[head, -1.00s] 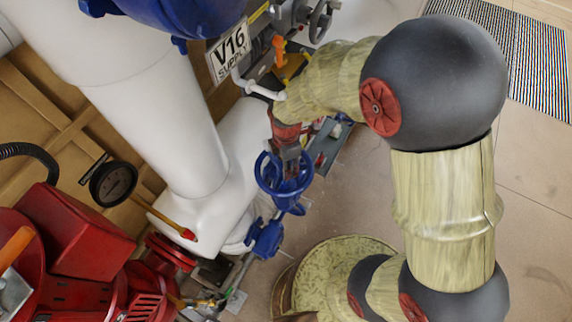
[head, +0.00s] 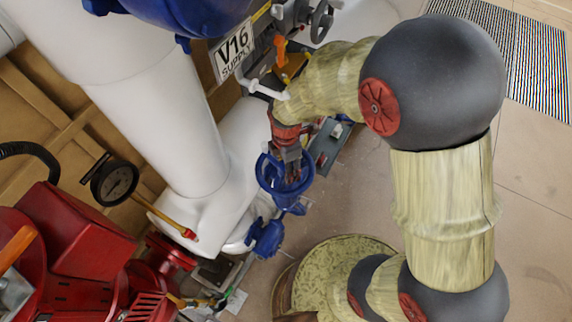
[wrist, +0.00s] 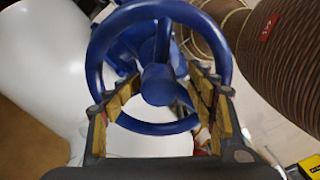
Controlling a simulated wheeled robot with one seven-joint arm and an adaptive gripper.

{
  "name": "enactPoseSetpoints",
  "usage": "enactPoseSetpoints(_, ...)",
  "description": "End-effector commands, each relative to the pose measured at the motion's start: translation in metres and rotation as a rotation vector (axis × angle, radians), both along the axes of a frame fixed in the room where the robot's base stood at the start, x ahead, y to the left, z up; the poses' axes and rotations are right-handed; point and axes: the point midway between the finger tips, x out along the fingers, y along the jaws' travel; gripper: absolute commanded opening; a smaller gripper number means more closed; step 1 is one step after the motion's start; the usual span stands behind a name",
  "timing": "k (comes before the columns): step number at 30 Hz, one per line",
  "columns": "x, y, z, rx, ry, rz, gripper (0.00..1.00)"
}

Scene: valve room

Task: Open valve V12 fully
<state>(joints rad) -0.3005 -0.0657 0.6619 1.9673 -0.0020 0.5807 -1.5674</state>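A blue handwheel (head: 261,184) on a blue valve stands beside the white pipe in the head view. In the wrist view the blue handwheel (wrist: 98,52) fills the upper middle, with its hub and spokes facing me. My gripper (wrist: 165,88) is open, its yellow-padded fingers on either side of the hub and overlapping the wheel's ring. I cannot tell whether they touch it. In the head view my gripper (head: 291,165) points down into the wheel. No V12 label is readable, so I cannot confirm which valve this is.
A sign reading V16 SUPPLY (head: 232,50) hangs above, near a grey handwheel (head: 321,20). A thick white pipe (head: 165,120) runs close beside the wheel. Open floor (head: 535,210) lies at right.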

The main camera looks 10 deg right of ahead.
Motion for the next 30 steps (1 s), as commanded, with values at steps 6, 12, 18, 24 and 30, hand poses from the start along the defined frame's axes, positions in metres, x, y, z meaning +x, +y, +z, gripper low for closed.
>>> enactPoseSetpoints(6, 0.000, 0.003, 0.015, 0.004, -0.001, -0.001, 0.52)
enactPoseSetpoints(12, 0.001, 0.002, 0.038, 0.003, -0.002, -0.002, 0.52)
enactPoseSetpoints(18, 0.001, 0.001, 0.060, 0.003, -0.003, -0.002, 0.52)
enactPoseSetpoints(24, 0.001, 0.000, 0.067, 0.002, -0.002, -0.002, 0.52)
enactPoseSetpoints(30, 0.001, 0.000, 0.066, 0.002, -0.002, -0.006, 0.52)
